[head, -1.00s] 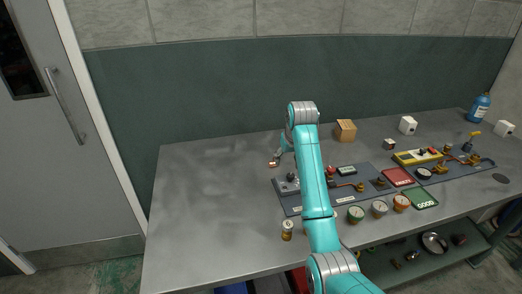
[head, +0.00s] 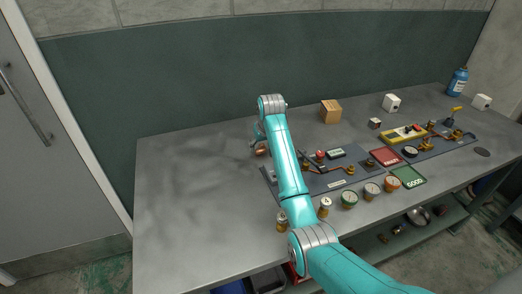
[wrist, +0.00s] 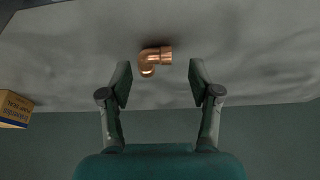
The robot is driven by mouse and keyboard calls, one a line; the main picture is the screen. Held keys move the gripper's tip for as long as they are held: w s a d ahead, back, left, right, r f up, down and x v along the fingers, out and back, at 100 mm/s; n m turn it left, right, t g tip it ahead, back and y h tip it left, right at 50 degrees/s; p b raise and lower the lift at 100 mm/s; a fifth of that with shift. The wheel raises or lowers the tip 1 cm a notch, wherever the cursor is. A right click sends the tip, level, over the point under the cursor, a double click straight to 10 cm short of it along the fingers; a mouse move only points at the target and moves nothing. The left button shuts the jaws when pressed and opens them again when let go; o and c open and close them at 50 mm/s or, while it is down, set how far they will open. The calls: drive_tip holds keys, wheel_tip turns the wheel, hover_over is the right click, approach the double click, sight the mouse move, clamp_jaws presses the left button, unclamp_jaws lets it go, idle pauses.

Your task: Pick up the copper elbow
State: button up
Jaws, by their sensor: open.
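The copper elbow (wrist: 155,58) lies on the grey metal table, shown in the wrist view just beyond the fingertips and near the line midway between them. In the head view the elbow (head: 262,150) shows as a small copper spot at the left end of the dark panel. My gripper (wrist: 160,76) is open and empty, one finger on each side of the elbow's line, with a clear gap between the fingers. In the head view my gripper (head: 256,139) is partly hidden by my arm, close to the elbow.
The dark panel (head: 316,184) with fittings lies right of the elbow, partly behind my arm. A cardboard box (head: 331,111) stands behind it; it also shows at the wrist view's left edge (wrist: 14,109). Several gauges and small cans line the front. The table's left side is clear.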

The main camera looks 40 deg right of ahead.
sight(260, 151)
drive_tip(key=shift+x, duration=1.95)
drive_tip(key=c, duration=0.9)
